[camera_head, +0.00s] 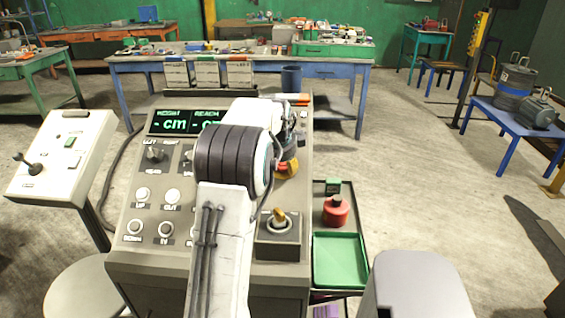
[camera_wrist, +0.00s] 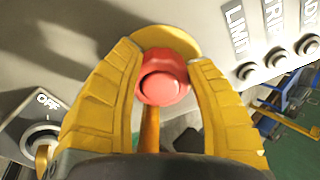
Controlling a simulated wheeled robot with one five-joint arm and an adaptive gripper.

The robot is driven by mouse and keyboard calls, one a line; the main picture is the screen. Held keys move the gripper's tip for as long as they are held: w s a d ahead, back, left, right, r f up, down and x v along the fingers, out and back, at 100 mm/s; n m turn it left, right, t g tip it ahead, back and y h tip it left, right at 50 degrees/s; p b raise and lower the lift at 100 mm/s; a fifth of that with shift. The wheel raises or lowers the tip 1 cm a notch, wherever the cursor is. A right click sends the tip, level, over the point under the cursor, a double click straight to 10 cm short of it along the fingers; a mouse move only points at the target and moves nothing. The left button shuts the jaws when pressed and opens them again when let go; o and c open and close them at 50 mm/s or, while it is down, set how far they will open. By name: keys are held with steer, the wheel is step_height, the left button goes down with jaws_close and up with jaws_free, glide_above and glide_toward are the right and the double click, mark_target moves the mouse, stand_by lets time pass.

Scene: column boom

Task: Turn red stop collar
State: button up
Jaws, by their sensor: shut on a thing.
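The red stop collar (camera_wrist: 163,78) shows in the wrist view as a round red knob on a yellow round base (camera_wrist: 166,38) on the grey console face. My gripper (camera_wrist: 165,62) has its two yellow fingers on either side of the red knob, shut on it. In the head view, my gripper (camera_head: 287,168) shows as a small orange-yellow part at the console's right side, beyond my arm.
The grey console (camera_head: 140,255) carries a green display (camera_head: 172,122), knobs and round buttons. At the right are a red container (camera_head: 336,210) and a green tray (camera_head: 340,258). In the wrist view, an OFF switch (camera_wrist: 40,137) is at lower left.

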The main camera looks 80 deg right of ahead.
steer(key=shift+s+f, duration=0.15)
steer(key=o, duration=0.9)
steer(key=shift+s, duration=0.15)
steer(key=shift+o, duration=1.4)
steer(key=shift+w+a+r, duration=0.2)
steer(key=shift+r, duration=0.4)
steer(key=v, duration=1)
steer(key=shift+a+r, duration=0.2)
steer(key=shift+r, duration=0.1)
